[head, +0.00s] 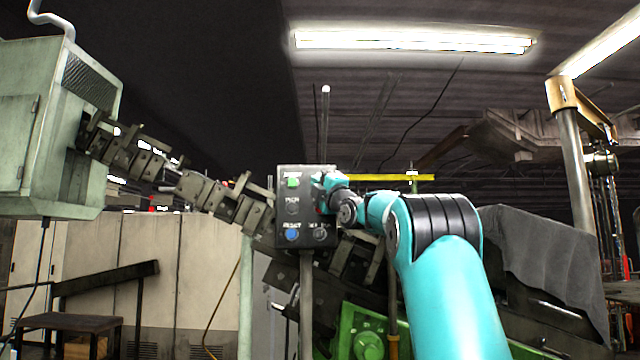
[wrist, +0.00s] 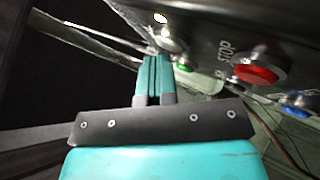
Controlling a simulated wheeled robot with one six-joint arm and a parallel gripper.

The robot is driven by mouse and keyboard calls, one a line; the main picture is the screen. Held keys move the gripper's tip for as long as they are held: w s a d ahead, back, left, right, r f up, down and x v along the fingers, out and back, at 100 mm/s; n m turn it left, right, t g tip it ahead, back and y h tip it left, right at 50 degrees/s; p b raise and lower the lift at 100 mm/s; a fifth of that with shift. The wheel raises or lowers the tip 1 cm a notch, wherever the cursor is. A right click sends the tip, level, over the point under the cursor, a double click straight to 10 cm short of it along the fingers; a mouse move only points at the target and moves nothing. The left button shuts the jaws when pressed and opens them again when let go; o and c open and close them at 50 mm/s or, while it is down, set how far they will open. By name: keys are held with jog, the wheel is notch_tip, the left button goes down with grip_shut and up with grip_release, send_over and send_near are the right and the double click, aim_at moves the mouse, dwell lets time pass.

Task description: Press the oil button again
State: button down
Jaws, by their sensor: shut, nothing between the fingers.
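I cannot read which label names the oil button. My gripper (wrist: 155,58) is shut and empty, its tips close to the panel face; I cannot tell whether they touch. In the wrist view, a red button (wrist: 262,66) beside a STOP label and a blue button (wrist: 297,110) lie to the right. A small green part (wrist: 183,67) shows beside the fingers.
A jointed metal chain conveyor (head: 220,195) slopes down behind the panel from a pale green machine cabinet (head: 50,130). Green machinery (head: 365,335) stands below. A grey cover (head: 545,265) drapes something at the right, and a dark stool (head: 70,323) stands at lower left.

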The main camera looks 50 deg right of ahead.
jog(key=shift+f, duration=0.1)
dwell(0.5)
jog(key=shift+s+a+b, duration=0.5)
jog(key=shift+a+b, duration=0.05)
jog(key=shift+b, duration=0.55)
jog(key=s+a+b, duration=0.3)
jog(key=b, duration=0.1)
jog(key=shift+s+a+b, duration=0.1)
jog(key=shift+a+b, duration=0.3)
